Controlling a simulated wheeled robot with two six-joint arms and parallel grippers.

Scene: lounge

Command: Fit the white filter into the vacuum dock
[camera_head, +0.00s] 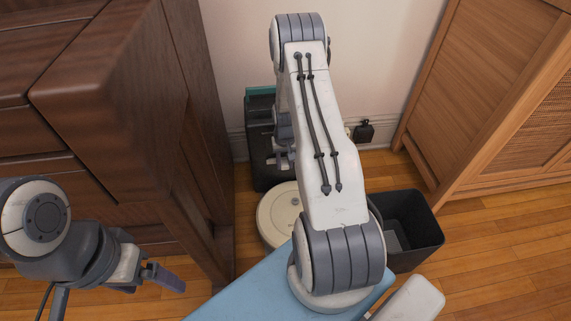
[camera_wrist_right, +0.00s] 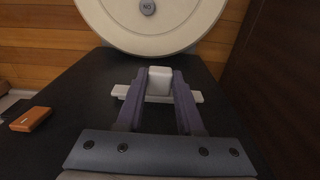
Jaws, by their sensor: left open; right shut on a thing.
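The black vacuum dock (camera_head: 262,180) with a teal top edge stands against the wall behind my right arm, partly hidden by it. My right gripper (camera_head: 283,160) is at the dock's front. In the right wrist view my right gripper (camera_wrist_right: 159,85) is shut on the white filter (camera_wrist_right: 159,82), a block with white ends reaching out on both sides of the fingers. The dock's black surface (camera_wrist_right: 75,100) lies behind it. I cannot tell whether the filter touches the dock. My left gripper (camera_head: 158,278) is open and empty at the lower left.
A round cream robot vacuum (camera_head: 275,213) sits on the floor before the dock. A dark open bin (camera_head: 425,240) stands to its right. Wooden cabinets flank the space at left (camera_head: 120,100) and right (camera_head: 490,100). An orange object (camera_wrist_right: 31,119) lies at the left in the wrist view.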

